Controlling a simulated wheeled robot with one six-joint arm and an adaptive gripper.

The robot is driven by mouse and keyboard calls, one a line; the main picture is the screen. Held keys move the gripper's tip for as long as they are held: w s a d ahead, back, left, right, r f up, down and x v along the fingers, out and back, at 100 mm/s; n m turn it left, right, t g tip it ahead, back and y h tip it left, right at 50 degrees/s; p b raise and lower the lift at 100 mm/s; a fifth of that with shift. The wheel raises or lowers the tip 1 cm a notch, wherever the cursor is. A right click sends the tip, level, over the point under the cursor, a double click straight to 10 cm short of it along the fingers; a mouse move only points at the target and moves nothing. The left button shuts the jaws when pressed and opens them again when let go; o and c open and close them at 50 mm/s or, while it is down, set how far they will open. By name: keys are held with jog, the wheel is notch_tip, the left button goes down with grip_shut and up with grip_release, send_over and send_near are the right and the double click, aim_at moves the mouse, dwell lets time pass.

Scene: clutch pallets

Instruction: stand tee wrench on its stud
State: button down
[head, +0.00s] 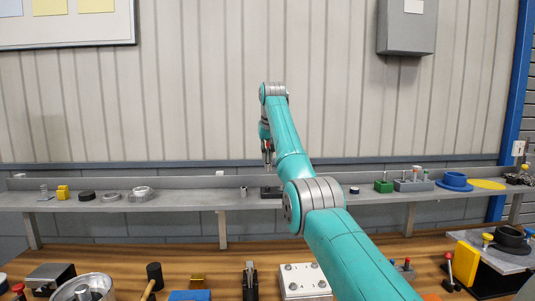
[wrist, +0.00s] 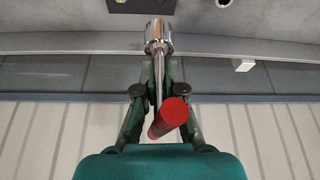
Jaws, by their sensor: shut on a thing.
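My gripper (head: 267,150) is raised over the back shelf in the head view. In the wrist view my gripper (wrist: 160,78) is shut on the tee wrench, around its shiny shank. The wrench's red handle (wrist: 170,117) lies towards the wrist camera, and its chrome socket (wrist: 157,38) points away towards the shelf. A dark block (head: 270,193) sits on the shelf below my gripper; part of a dark block also shows at the top of the wrist view (wrist: 140,6). The stud cannot be made out clearly. The socket appears apart from the block.
The shelf (head: 225,200) also holds a yellow block (head: 63,191), metal rings, a small cylinder (head: 243,191), a green block (head: 383,186) and a blue ring (head: 455,180). The wooden bench (head: 220,255) in front is crowded with tools and parts. The wall stands close behind the shelf.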

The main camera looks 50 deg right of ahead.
aim_at(267, 163)
jog(key=shift+a+f, duration=0.1)
jog(key=shift+f, duration=2)
jog(key=shift+f, duration=1.45)
dwell(0.4)
jog(key=c, duration=0.8)
grip_release()
jog(key=shift+r, duration=3.5)
jog(key=shift+w, duration=0.1)
